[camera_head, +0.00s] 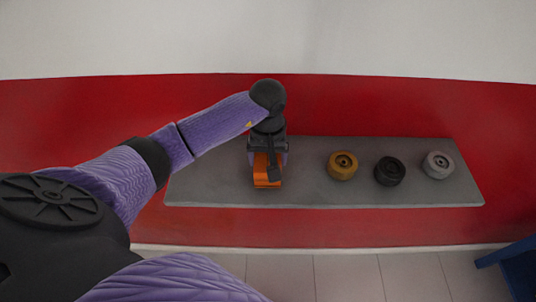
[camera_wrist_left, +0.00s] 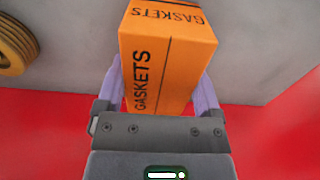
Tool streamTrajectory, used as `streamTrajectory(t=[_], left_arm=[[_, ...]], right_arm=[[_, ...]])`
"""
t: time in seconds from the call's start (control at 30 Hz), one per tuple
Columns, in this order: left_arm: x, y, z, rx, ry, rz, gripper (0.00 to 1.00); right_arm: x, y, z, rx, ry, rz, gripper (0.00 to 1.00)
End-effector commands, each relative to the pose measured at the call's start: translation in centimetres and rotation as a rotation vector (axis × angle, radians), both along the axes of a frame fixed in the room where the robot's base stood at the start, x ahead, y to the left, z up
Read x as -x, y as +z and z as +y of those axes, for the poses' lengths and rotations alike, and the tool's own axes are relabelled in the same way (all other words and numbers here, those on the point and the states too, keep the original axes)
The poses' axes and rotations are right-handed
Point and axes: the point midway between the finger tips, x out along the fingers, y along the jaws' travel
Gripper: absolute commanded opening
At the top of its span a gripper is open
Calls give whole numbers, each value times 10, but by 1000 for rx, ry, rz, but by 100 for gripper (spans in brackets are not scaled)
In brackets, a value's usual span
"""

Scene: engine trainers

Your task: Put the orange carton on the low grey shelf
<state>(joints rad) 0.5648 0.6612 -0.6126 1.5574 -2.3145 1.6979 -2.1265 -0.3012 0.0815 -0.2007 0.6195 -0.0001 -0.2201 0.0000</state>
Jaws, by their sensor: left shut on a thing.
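The orange carton (camera_wrist_left: 165,62), printed "GASKETS", is between the two fingers of my left gripper (camera_wrist_left: 163,85) in the left wrist view. The gripper is shut on it. In the head view the orange carton (camera_head: 266,172) shows below my left gripper (camera_head: 267,158), in front of the left part of the low grey shelf (camera_head: 220,180). The gripper hides part of the carton. I cannot tell whether the carton touches the shelf. My right gripper is not in view.
A gold wheel-like part (camera_head: 342,166), a black one (camera_head: 389,171) and a grey one (camera_head: 438,165) stand on the shelf to the right. The shelf's left end is clear. A red and white wall (camera_head: 400,110) is behind. A blue object (camera_head: 515,268) is at lower right.

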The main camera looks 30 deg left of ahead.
Motion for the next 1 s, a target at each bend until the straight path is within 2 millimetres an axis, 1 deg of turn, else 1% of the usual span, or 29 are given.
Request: streamTrajectory(t=[0.07,0.1,0.17,0.4,0.47,0.53,0.67,0.8,0.9,1.0], left_arm=[[0,-3,0,0,0,-1,3],[0,-3,0,1,-1,-1,89],[0,-2,0,1,0,-1,100],[0,-1,0,0,0,0,100],[0,4,0,0,0,0,100],[-1,12,0,-1,-1,-3,100],[-2,41,1,-1,-1,-7,100],[-1,77,0,-1,-1,-6,100],[-1,100,0,-1,0,-5,100],[-1,114,0,1,0,-3,100]], right_arm=[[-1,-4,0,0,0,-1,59],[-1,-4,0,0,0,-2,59],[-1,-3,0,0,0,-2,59],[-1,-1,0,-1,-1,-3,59],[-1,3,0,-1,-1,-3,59],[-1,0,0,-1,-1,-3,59],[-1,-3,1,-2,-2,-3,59],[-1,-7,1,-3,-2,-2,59],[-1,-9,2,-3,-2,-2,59],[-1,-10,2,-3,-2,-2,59]])
